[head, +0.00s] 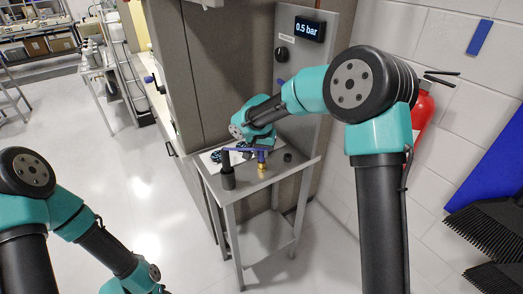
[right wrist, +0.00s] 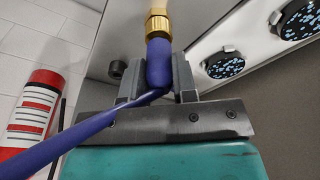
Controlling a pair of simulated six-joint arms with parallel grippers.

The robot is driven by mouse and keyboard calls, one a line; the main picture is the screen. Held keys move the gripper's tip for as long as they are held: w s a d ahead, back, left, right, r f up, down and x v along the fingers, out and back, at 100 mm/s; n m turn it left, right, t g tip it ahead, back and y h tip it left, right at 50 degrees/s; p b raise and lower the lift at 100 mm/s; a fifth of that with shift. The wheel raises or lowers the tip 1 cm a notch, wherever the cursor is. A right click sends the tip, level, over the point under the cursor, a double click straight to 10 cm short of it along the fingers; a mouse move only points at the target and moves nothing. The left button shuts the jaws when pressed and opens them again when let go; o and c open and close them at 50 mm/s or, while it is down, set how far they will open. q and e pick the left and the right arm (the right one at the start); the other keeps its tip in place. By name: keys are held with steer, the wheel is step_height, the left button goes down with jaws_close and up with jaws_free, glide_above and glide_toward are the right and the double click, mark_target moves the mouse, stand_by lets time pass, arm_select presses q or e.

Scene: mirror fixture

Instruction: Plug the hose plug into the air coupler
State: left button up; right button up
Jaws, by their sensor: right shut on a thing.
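My right gripper (head: 260,146) is over the small grey table in the head view. In the right wrist view my right gripper (right wrist: 157,80) is shut on the blue hose plug (right wrist: 157,62), one grey finger on each side. The blue hose (right wrist: 85,130) runs from it to the lower left. A brass fitting (right wrist: 157,24) meets the plug's far end, cut by the top edge. In the head view the brass (head: 262,168) shows below the blue plug (head: 261,156). I cannot tell whether this brass is the coupler or how deep the plug sits. My left gripper is out of frame.
The grey table (head: 309,162) also carries a dark cylindrical holder (head: 228,172) and a small dark knob (head: 287,157). A panel with a 0.5 bar display (head: 309,29) stands behind. A red fire extinguisher (head: 421,112) is at the right wall.

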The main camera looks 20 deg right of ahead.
steer(key=shift+f, duration=0.5)
steer(key=o, duration=1)
step_height(320, 180, up, 17)
steer(key=s+a, duration=0.1)
steer(key=s, duration=0.1)
steer(key=shift+s+r, duration=0.15)
steer(key=shift+a, duration=0.1)
